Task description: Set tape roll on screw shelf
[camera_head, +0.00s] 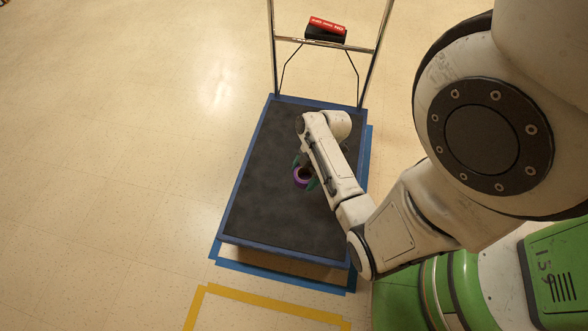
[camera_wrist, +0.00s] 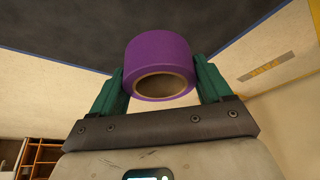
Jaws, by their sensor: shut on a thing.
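The tape roll is a purple ring with a brown core, seen large in the wrist view (camera_wrist: 160,55) and small in the head view (camera_head: 301,178). My gripper (camera_wrist: 161,78) is shut on it, with one green finger on each side of the roll. In the head view the gripper is over the dark deck of a cart, partly hidden by my arm. I cannot tell the height of the roll above the deck. No shelf can be identified for certain as the screw shelf; brown shelving (camera_wrist: 38,155) shows at the lower left of the wrist view.
The blue-edged cart (camera_head: 262,200) has a bare dark deck and a metal handle frame. A red and black item (camera_head: 326,29) is at the frame's crossbar. Blue tape borders the cart, and yellow tape (camera_head: 262,297) marks the floor in front. The floor at left is clear.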

